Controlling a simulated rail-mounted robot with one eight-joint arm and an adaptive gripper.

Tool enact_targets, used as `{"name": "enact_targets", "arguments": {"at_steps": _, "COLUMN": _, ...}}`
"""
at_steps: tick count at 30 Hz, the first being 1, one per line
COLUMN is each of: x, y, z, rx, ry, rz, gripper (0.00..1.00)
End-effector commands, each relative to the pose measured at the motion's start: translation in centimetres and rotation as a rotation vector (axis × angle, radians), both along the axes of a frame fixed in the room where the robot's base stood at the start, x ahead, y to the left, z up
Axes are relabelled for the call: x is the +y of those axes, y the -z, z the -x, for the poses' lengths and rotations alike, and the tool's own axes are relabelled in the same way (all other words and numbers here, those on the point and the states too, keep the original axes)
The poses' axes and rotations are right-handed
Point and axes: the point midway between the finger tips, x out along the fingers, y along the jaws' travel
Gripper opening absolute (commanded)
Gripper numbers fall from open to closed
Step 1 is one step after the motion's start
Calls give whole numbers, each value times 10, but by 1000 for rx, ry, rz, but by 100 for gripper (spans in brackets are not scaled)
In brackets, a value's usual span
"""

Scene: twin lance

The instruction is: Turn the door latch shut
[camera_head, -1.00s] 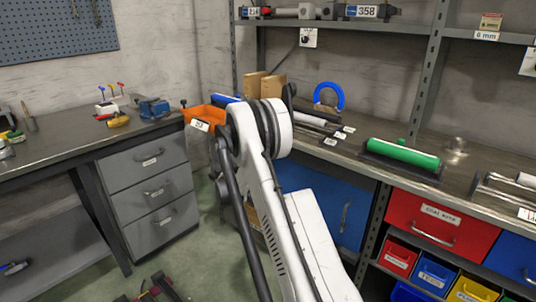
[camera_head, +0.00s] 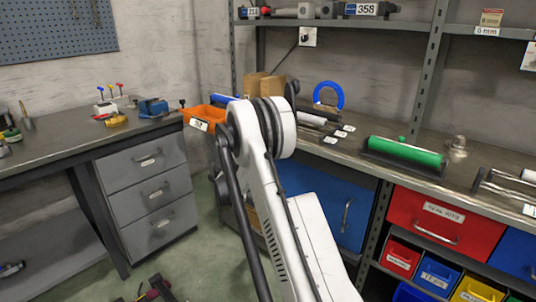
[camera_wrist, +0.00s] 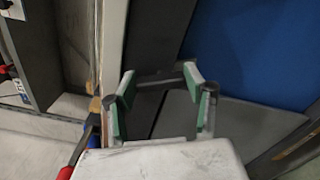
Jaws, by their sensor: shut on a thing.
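In the wrist view, my gripper (camera_wrist: 160,82) has green-padded fingers on either side of a dark grey piece (camera_wrist: 152,75), which appears to be the door latch. The fingers are shut on it, with a gap between the pads. Its exact shape and angle are hard to tell. A blue panel (camera_wrist: 255,45) fills the upper right of the wrist view. In the head view, a blue door (camera_head: 303,182) under the workbench is partly covered by my white arm. My gripper and the latch are hidden there behind the arm.
A red drawer (camera_head: 440,222) and open coloured bins (camera_head: 435,275) are right of the blue door. A grey drawer unit (camera_head: 152,190) stands left, with green floor between. The workbench (camera_head: 350,148) carries a green roller (camera_head: 405,152).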

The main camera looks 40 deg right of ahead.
Motion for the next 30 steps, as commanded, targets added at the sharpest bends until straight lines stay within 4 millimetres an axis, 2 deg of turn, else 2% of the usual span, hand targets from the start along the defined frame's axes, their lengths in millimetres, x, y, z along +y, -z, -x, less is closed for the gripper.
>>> {"name": "enact_targets", "arguments": {"at_steps": 6, "x": 0, "y": 2, "z": 1, "rx": -182, "ry": 0, "rz": -27, "gripper": 21}}
{"name": "enact_targets", "arguments": {"at_steps": 15, "x": 0, "y": 2, "z": 1, "rx": -358, "ry": 0, "rz": -52, "gripper": 21}}
{"name": "enact_targets", "arguments": {"at_steps": 30, "x": 0, "y": 2, "z": 1, "rx": -440, "ry": 0, "rz": -64, "gripper": 21}}
